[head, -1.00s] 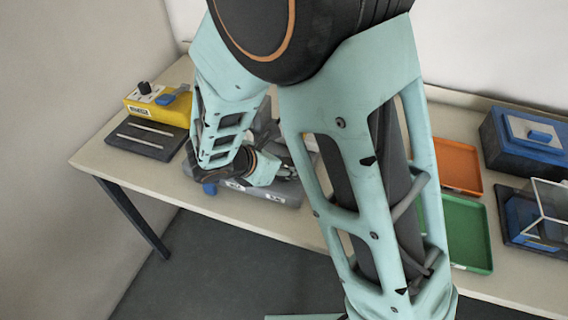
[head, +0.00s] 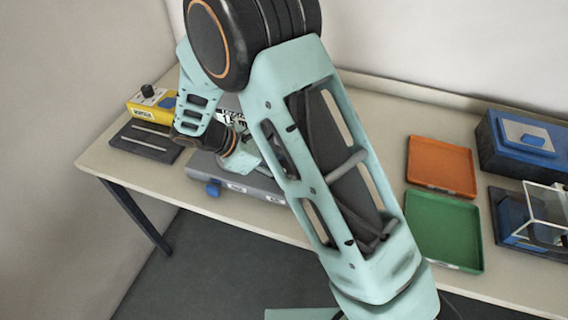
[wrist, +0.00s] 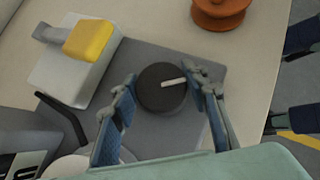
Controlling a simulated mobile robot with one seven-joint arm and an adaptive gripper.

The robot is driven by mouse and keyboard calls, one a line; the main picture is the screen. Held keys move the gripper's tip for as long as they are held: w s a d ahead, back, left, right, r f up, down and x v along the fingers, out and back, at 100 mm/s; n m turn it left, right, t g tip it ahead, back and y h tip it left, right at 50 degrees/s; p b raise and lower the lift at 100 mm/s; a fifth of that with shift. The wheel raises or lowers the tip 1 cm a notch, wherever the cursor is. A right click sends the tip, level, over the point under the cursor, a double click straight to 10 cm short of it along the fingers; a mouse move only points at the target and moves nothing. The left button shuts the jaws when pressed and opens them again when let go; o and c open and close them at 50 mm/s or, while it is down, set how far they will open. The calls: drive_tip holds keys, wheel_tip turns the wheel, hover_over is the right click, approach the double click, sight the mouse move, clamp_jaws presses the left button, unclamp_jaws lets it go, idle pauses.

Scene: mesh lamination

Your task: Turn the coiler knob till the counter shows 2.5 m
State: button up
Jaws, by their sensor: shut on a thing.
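The coiler knob (wrist: 150,95), dark and round with a white pointer line, shows in the wrist view on a grey flat base (wrist: 190,120). My gripper (wrist: 163,84) has one blue-grey finger on each side of the knob and is shut on it. The pointer line runs towards the right finger. In the head view the grey coiler base (head: 235,180) lies at the table's front, and my arm hides the knob. A black-and-white panel (wrist: 14,166) is cut off at the wrist view's lower left; I cannot read a counter value.
In the head view, a yellow unit (head: 150,108) is left; an orange tray (head: 440,165), green tray (head: 443,230) and blue box (head: 500,150) are right.

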drive_tip(key=m+g+p, duration=0.1)
drive_tip(key=m+g, duration=0.2)
drive_tip(key=m, duration=0.1)
drive_tip(key=shift+g, duration=0.3)
drive_tip(key=shift+m+g+y, duration=0.3)
drive_tip(key=shift+m+g, duration=0.9)
drive_tip(key=shift+m, duration=0.7)
drive_tip(key=o, duration=1.2)
drive_tip(key=v, duration=1.2)
drive_tip(key=shift+w, duration=0.15)
drive_tip(key=shift+d+m, duration=0.1)
drive_tip(key=shift+m, duration=0.2)
